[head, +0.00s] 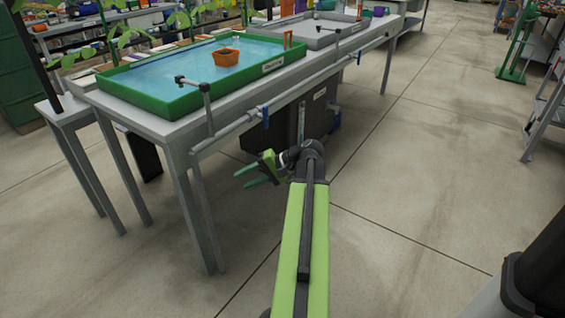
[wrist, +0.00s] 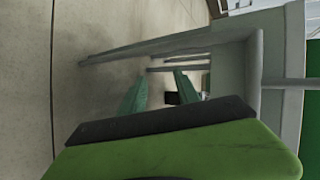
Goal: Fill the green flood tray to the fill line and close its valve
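The green flood tray (head: 180,104) stands on a grey metal table at the upper left in the head view. Blue water covers its floor, and an orange pot (head: 227,57) sits in it. I cannot make out a fill line at this size. A valve with a blue handle (head: 265,116) is on the grey pipe along the table's front, below the tray. The handle points downward, across the pipe. My gripper (head: 256,177) is open and empty, below and apart from this valve. Its two green fingers show apart in the wrist view (wrist: 160,92).
A grey tray (head: 318,35) with its own spout lies farther along the bench. A dark tank (head: 285,130) with another blue handle (head: 335,118) stands under the bench. Table legs (head: 203,215) are left of my gripper.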

